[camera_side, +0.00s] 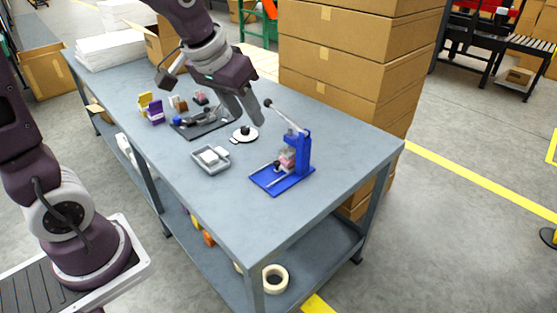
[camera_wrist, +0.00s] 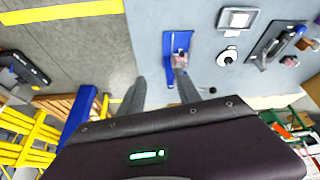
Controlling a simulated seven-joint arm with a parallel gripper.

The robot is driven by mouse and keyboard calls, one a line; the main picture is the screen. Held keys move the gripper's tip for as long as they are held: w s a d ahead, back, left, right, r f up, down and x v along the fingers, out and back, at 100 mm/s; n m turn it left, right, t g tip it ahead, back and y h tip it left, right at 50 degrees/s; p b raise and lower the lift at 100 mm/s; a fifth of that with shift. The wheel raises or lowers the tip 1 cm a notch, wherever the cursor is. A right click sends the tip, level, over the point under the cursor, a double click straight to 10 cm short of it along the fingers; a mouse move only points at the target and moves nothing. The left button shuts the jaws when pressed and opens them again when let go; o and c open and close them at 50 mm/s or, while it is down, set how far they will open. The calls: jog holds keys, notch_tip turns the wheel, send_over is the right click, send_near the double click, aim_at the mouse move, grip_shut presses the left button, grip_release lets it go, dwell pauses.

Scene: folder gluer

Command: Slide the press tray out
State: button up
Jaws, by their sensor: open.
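The blue press (camera_side: 303,150) stands on the grey table, on a blue base plate (camera_side: 268,182). A grey lever (camera_side: 286,117) with a dark knob rises up and left from its top. A small pinkish part (camera_side: 287,158) sits in the press, with a light rod-like piece in front of it. I cannot clearly tell the press tray apart from these parts. In the wrist view the press (camera_wrist: 169,42) lies just beyond the fingertips. My gripper (camera_side: 250,121) is open and empty, above the table, up and left of the press and near the lever knob.
A shallow grey tray (camera_side: 198,169) with a light item and a white disc (camera_side: 250,138) with a black knob stand left of the press. A dark fixture (camera_side: 207,128) and small boxes stand farther back. Stacked cartons (camera_side: 335,50) rise behind the table. The front tabletop is clear.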

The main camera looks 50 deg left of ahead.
aim_at(277, 162)
jog(key=w+a+f, duration=0.3)
jog(key=w+f, duration=0.2)
jog(key=f, duration=0.4)
jog(key=w+a+f+n, duration=0.1)
jog(key=w+a+f, duration=0.2)
jog(key=w+f, duration=0.3)
jog(key=w+a+f+n+g+y, duration=0.1)
jog(key=w+a+f, duration=0.3)
jog(key=f, duration=0.8)
jog(key=shift+w+a+f, duration=0.1)
jog(key=shift+w+f, duration=0.1)
jog(key=shift+w, duration=1)
jog(key=shift+c, duration=0.2)
grip_shut()
jog(key=shift+r, duration=0.1)
